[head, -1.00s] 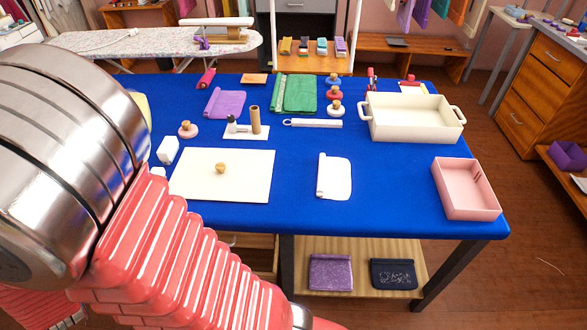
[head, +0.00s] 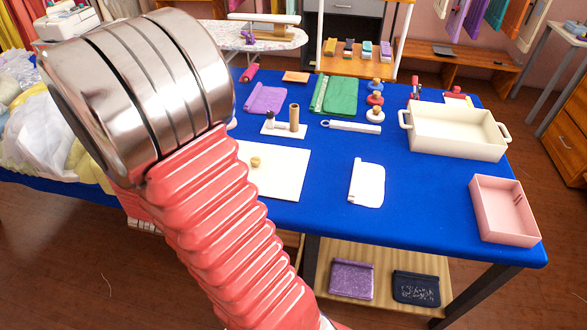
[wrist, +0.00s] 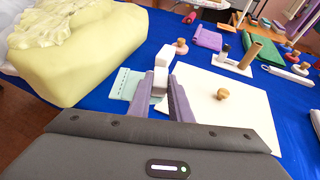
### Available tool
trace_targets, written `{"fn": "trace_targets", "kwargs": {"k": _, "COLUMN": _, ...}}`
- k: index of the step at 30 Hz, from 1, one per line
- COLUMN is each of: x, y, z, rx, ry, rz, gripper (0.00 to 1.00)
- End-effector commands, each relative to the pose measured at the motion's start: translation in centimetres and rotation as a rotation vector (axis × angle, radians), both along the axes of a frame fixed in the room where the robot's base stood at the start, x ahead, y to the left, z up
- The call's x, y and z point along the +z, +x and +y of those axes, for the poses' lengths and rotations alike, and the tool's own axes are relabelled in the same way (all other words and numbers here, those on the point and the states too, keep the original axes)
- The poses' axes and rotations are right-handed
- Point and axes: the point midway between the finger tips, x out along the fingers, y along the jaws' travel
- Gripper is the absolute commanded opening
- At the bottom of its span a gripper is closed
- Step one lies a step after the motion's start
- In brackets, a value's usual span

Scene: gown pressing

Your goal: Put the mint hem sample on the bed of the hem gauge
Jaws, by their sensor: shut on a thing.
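In the wrist view the mint hem sample (wrist: 127,84) is a flat pale green piece with a row of small dark marks, low over or on the blue cloth. It reaches in between the fingers of my gripper (wrist: 163,82), which is shut on it. A small white block (wrist: 160,76) shows between the fingertips; I cannot tell whether it belongs to the sample. Another white block (wrist: 165,55) stands just beyond. I cannot pick out the hem gauge and its bed with certainty. In the head view my arm hides the gripper and sample.
A cream board (head: 285,180) with a wooden knob lies right of the gripper. A large yellow padded form (wrist: 90,45) stands close on the left. A white stand (head: 285,130) with a wooden tube is behind the board. Blue table (head: 330,225) is clear around the white cloth (head: 367,184).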

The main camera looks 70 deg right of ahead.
Motion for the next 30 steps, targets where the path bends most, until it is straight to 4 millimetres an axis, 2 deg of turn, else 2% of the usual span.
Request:
{"fn": "trace_targets", "kwargs": {"k": 1, "x": -0.1, "y": -1.4, "z": -1.9, "rx": -0.055, "ry": 0.000, "rz": 0.001, "gripper": 0.00}}
{"fn": "trace_targets", "kwargs": {"k": 6, "x": -0.4, "y": -6.1, "z": -7.2, "rx": -0.227, "ry": -0.001, "rz": 0.000, "gripper": 0.00}}
{"fn": "trace_targets", "kwargs": {"k": 11, "x": -0.8, "y": -11.3, "z": -11.4, "rx": -0.391, "ry": 0.001, "rz": 0.003, "gripper": 0.00}}
{"fn": "trace_targets", "kwargs": {"k": 15, "x": -1.1, "y": -16.1, "z": -14.5, "rx": -0.534, "ry": 0.002, "rz": 0.004, "gripper": 0.00}}
{"fn": "trace_targets", "kwargs": {"k": 24, "x": -1.8, "y": -27.4, "z": -19.0, "rx": -0.842, "ry": 0.004, "rz": 0.017, "gripper": 0.00}}
{"fn": "trace_targets", "kwargs": {"k": 30, "x": -2.2, "y": -34.2, "z": -20.2, "rx": -1.020, "ry": 0.007, "rz": 0.025, "gripper": 0.00}}
